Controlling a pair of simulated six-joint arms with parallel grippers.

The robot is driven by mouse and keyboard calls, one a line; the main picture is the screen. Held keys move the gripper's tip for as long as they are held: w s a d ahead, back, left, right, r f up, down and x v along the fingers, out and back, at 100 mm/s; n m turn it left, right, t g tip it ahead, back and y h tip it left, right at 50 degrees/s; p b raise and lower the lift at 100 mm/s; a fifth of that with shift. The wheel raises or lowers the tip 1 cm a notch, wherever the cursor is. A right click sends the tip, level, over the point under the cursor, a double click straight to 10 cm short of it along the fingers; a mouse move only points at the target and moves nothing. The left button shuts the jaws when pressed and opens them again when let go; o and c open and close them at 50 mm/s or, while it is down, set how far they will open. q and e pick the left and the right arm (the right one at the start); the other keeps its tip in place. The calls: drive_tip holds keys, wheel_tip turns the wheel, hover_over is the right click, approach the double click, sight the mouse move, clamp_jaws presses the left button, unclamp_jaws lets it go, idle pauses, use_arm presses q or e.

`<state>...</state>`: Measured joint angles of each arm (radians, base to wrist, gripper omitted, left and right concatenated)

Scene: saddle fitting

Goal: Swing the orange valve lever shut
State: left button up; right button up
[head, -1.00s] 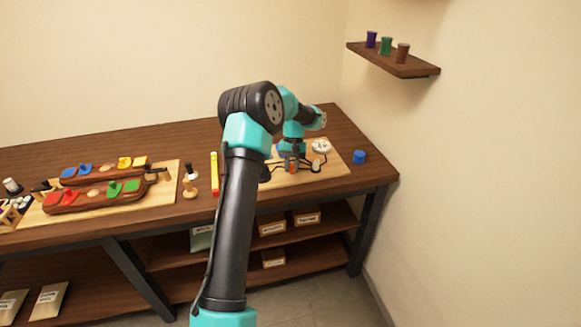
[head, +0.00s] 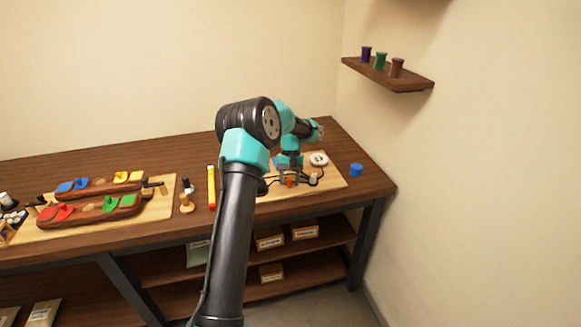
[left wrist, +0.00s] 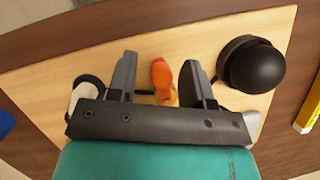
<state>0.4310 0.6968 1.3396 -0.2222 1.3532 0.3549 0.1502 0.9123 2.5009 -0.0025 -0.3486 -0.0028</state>
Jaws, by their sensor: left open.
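The orange valve lever (left wrist: 161,76) lies between the two open fingers of my left gripper (left wrist: 156,75) in the left wrist view, with clear space on both sides. Its lower end meets a yellowish part mostly hidden by the gripper body. In the head view the lever (head: 289,182) is a small orange spot just below my left gripper (head: 288,177), on the light wooden board (head: 325,186). I cannot tell the exact height of the fingers above the lever. My right gripper is not in view.
A black dome (left wrist: 252,64) stands close beside the gripper on the board. A white round gauge (head: 318,159) and a blue cylinder (head: 356,170) are to the right.

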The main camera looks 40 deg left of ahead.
use_arm(q)
drive_tip(key=v, duration=1.7)
drive_tip(key=shift+w+d+f, duration=0.1)
drive_tip(key=shift+f, duration=0.05)
approach(290, 179)
drive_tip(key=shift+x, duration=2.5)
